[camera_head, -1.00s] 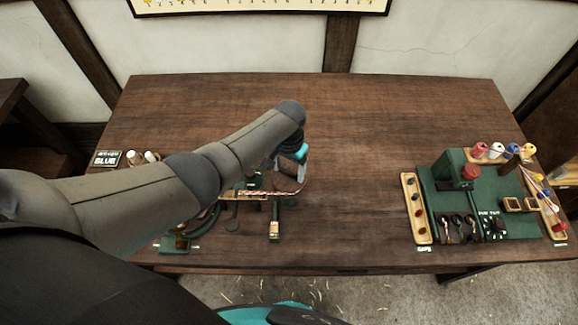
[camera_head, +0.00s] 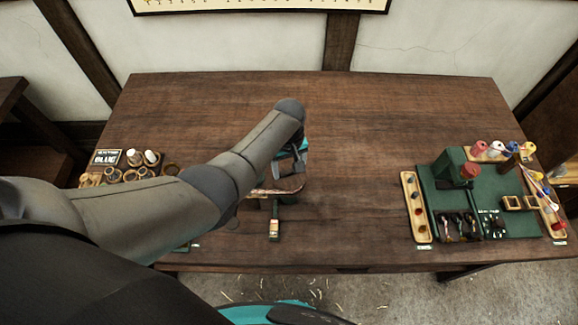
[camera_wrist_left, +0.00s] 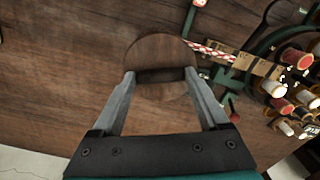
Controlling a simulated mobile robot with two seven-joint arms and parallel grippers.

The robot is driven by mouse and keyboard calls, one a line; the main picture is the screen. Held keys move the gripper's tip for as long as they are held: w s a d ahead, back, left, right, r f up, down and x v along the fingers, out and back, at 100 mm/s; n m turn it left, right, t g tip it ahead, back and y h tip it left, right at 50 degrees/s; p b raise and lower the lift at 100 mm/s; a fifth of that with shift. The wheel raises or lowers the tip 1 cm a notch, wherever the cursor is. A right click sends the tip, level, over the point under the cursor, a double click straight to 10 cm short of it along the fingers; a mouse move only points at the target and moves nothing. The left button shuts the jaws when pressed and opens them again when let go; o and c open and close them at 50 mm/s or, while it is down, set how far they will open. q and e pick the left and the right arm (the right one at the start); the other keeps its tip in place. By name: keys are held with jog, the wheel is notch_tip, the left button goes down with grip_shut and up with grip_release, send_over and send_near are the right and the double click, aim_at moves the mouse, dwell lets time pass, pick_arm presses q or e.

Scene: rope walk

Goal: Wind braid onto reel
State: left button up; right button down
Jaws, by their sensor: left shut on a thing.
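My left gripper (camera_head: 290,172) reaches over the left-middle of the table. In the left wrist view its two fingers (camera_wrist_left: 160,78) are shut on a brown wooden reel-like piece with a round disc (camera_wrist_left: 160,48). I cannot see any braid wound on it. The red-and-white braid (camera_wrist_left: 212,48) lies beside the disc in that view and runs to a wooden block (camera_wrist_left: 258,66). In the head view the braid (camera_head: 275,192) shows just below the gripper, near a green stand (camera_head: 274,212). My forearm hides much of this stand. The right gripper is out of view.
At the right lies a green board (camera_head: 480,205) with tools and coloured spools (camera_head: 497,151). The table's middle and back (camera_head: 370,130) are clear.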

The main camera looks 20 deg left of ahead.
aim_at(289, 171)
pick_arm(q)
jog(key=shift+n, duration=0.7)
jog(key=shift+r, duration=0.1)
jog(key=o, duration=1.2)
jog(key=shift+o, duration=0.2)
jog(key=shift+r, duration=0.85)
notch_tip(289, 171, up, 14)
jog(key=shift+f, duration=0.25)
jog(key=shift+s+f, duration=0.1)
